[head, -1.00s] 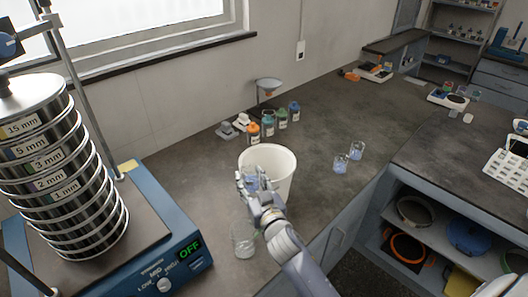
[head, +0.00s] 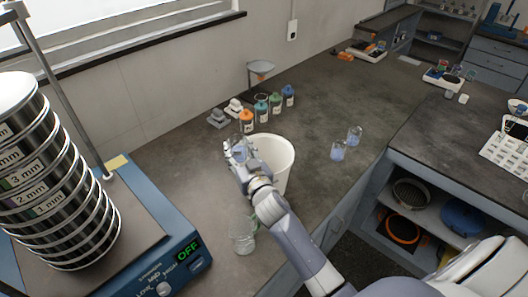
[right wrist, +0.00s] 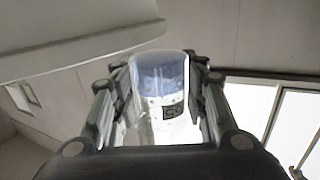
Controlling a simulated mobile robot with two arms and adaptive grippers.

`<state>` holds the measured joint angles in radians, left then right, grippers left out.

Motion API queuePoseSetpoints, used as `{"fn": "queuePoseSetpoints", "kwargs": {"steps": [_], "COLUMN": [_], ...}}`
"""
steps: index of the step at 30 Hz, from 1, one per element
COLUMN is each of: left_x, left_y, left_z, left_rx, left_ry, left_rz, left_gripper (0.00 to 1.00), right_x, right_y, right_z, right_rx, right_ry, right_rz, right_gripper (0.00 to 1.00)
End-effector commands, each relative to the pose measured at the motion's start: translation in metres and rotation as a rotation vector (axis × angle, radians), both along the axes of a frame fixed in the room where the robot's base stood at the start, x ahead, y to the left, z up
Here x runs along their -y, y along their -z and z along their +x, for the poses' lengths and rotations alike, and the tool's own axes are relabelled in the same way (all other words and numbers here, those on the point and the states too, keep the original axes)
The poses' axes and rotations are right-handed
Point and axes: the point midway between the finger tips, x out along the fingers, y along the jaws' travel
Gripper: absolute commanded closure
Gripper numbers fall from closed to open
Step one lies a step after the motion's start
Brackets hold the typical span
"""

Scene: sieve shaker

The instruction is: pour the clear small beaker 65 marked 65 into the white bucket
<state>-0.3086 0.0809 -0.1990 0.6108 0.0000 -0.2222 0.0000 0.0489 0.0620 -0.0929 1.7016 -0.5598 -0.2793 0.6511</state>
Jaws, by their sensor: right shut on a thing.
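The white bucket (head: 283,163) stands upright on the dark bench in the middle of the head view. My right gripper (head: 235,154) is shut on a clear small beaker (head: 239,149), at the bucket's left side near rim height. In the right wrist view the beaker (right wrist: 160,95) sits between both fingers, with bluish contents and a dark label whose number is hard to read. The gripper hides part of the beaker and of the bucket's left rim. The bucket's bottom is hidden. My left gripper is not in view.
A larger clear beaker (head: 243,235) stands near the front, below my right forearm. Two small beakers (head: 338,150) (head: 354,136) stand right of the bucket. Several capped bottles (head: 262,109) stand behind it. The sieve shaker (head: 115,235) fills the left.

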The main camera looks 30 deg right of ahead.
Motion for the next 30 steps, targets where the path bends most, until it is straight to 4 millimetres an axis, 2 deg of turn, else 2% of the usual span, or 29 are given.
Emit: {"fn": "queuePoseSetpoints", "kwargs": {"steps": [9, 11, 20, 30], "left_x": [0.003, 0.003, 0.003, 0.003], "left_y": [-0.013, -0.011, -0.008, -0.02], "left_z": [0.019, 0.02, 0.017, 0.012], "left_rx": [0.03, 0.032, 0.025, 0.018], "left_ry": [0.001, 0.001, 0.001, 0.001], "left_rz": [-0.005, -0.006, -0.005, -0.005], "left_gripper": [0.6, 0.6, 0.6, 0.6], "right_x": [0.009, 0.011, 0.021, 0.033], "right_y": [-0.007, -0.004, 0.004, -0.007], "right_z": [0.0, 0.0, 0.001, 0.001], "right_rx": [-0.003, -0.004, -0.009, -0.014], "right_ry": [0.002, 0.003, 0.003, 0.004], "right_rz": [0.142, 0.171, 0.321, 0.49], "right_gripper": [0.86, 0.86, 0.86, 0.86]}}
